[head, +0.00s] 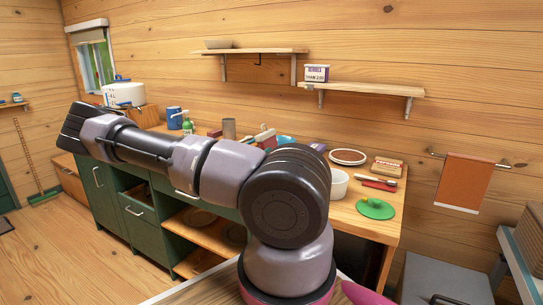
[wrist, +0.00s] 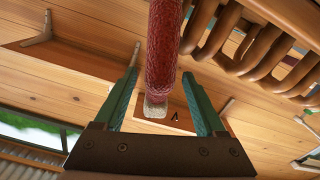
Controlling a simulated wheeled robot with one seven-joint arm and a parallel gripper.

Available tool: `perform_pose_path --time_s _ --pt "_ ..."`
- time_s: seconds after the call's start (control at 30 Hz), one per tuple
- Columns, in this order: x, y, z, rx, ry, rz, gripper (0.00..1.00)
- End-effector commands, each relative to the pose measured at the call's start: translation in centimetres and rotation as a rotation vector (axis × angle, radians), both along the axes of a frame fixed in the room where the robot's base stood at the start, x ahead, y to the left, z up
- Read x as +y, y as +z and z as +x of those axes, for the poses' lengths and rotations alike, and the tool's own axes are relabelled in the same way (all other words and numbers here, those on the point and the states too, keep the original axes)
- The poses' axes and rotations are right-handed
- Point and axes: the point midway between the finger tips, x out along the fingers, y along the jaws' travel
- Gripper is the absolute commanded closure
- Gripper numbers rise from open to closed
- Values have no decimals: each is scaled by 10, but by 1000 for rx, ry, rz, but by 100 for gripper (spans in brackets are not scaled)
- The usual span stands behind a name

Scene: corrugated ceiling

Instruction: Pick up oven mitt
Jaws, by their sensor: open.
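My gripper (wrist: 160,76) is open in the wrist view, its two green fingers spread apart. A long dark-red textured thing (wrist: 163,50) with a pale end comes down from the top of that view and lines up between the fingers. I cannot tell whether it is the oven mitt or whether it touches a finger. In the head view my arm reaches left across the counter, and the fingers cannot be made out. I cannot clearly pick out an oven mitt there; a small red item (head: 265,138) and a blue item (head: 285,141) lie partly behind my arm.
An orange towel (head: 465,183) hangs at right. Two wall shelves (head: 372,89) are above. Brown curved bars (wrist: 265,45) show in the wrist view.

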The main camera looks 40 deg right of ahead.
Motion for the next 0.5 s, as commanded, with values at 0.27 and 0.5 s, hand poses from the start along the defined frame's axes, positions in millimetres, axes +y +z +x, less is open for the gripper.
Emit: perform_pose_path --time_s 0.27,0.5 --pt "-31 0 12 1 -2 1 28" --pt "-60 2 22 1 -5 2 28"
